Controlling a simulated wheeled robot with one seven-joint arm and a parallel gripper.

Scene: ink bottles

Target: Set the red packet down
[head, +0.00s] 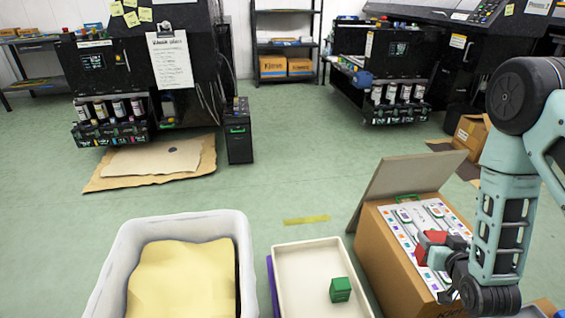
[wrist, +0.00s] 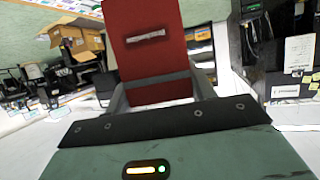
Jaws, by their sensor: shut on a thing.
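The red packet (head: 432,238) is held in my gripper (head: 446,252) at the right of the head view, in front of the white patterned top of an open cardboard box (head: 384,262). Its height above the box is hard to tell. In the wrist view the red packet (wrist: 146,62) stands out from between the two fingers of my gripper (wrist: 155,92), with a dark band and a pale mark on its face. The gripper is shut on it. Part of the packet is hidden by the gripper in the head view.
A cream tray (head: 284,275) with a green packet (head: 340,289) lies left of the box; most of its floor is bare. A white bin (head: 122,262) with yellow lining stands further left. Dark machines with bottles stand behind. The green floor (head: 290,150) between is mostly clear.

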